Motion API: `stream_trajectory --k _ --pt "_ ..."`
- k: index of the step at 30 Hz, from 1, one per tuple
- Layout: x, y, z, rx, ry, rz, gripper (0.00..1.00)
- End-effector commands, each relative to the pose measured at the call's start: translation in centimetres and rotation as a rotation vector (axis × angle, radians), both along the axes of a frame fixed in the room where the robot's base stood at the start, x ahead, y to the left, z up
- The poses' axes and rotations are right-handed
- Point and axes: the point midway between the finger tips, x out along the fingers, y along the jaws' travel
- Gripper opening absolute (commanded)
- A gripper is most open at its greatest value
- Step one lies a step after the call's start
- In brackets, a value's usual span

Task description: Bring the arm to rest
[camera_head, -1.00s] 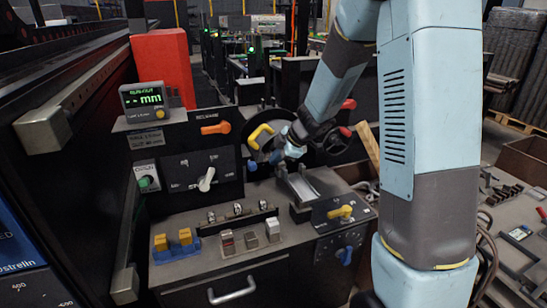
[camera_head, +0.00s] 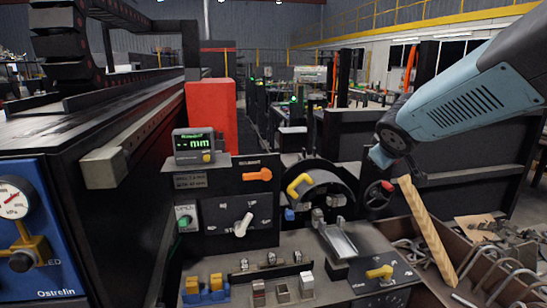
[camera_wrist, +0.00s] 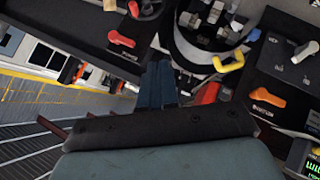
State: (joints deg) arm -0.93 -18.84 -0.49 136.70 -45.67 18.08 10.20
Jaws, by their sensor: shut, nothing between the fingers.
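My light-blue arm reaches in from the upper right of the head view.
The console carries a display (camera_head: 194,146), a white rotary switch (camera_head: 243,224) and a yellow lever (camera_head: 379,272). A red box (camera_head: 211,115) stands behind. A wooden bar (camera_head: 428,232) leans at the scrap bin on the right. Open space lies above the console.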

Motion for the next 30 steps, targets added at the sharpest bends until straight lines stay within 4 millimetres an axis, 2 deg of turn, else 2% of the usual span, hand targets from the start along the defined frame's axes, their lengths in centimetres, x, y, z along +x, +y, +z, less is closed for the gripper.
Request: stream_trajectory --k 1,7,12,15,18,21,30 --pt "-1.8 -0.4 0.5 0.031 0.006 -0.049 0.0" --pt "-8.8 -0.5 0.6 0.186 0.081 -0.215 0.0" --pt "-14.7 0.9 0.0 0.339 0.168 -0.301 0.0" --pt "-17.5 2.1 -0.4 0.422 0.218 -0.323 0.0" --pt "-19.5 3.2 -0.7 0.484 0.256 -0.331 0.0" --pt "-20.7 3.9 -0.9 0.521 0.281 -0.335 0.0" --pt "-21.2 4.3 -1.0 0.539 0.295 -0.334 0.0"
